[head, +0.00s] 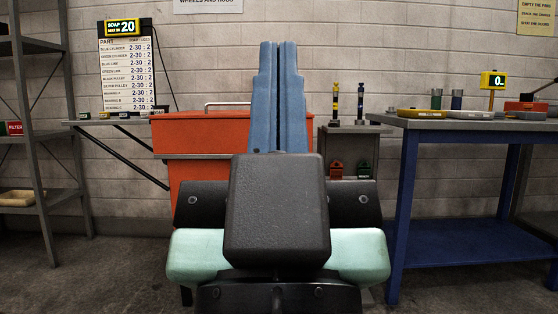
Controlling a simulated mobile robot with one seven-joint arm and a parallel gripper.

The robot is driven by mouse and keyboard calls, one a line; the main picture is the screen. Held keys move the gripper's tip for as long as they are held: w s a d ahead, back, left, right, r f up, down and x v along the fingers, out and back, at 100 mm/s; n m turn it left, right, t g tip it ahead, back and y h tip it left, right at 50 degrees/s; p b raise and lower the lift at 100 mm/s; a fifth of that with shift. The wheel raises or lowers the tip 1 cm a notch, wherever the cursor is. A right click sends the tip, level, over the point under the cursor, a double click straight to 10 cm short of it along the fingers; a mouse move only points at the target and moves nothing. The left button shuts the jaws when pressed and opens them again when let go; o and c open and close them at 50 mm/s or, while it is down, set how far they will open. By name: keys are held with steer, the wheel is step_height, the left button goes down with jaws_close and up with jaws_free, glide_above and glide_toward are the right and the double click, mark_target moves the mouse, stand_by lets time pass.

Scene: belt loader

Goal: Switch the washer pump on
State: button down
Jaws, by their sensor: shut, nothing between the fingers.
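My gripper (278,48) is in the middle of the head view, its two blue fingers pointing up and pressed together with nothing between them. Behind it stands an orange-red tub (200,134) with a pale bar along its top edge, which may be the washer; I cannot tell for sure. My gripper and arm hide much of its front and right part. No pump switch can be made out.
A board with a part list (128,80) and a yellow-framed display reading 20 stands on a shelf at left. A blue workbench (402,190) with a small display and tools is at right. A grey cabinet (350,150) carries two upright tools. A metal rack (36,150) is far left.

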step_height(320, 180, up, 16)
steer(key=p, duration=1.3)
steer(key=shift+r+p, duration=0.25)
steer(key=shift+p, duration=0.15)
steer(key=shift+w, duration=0.1)
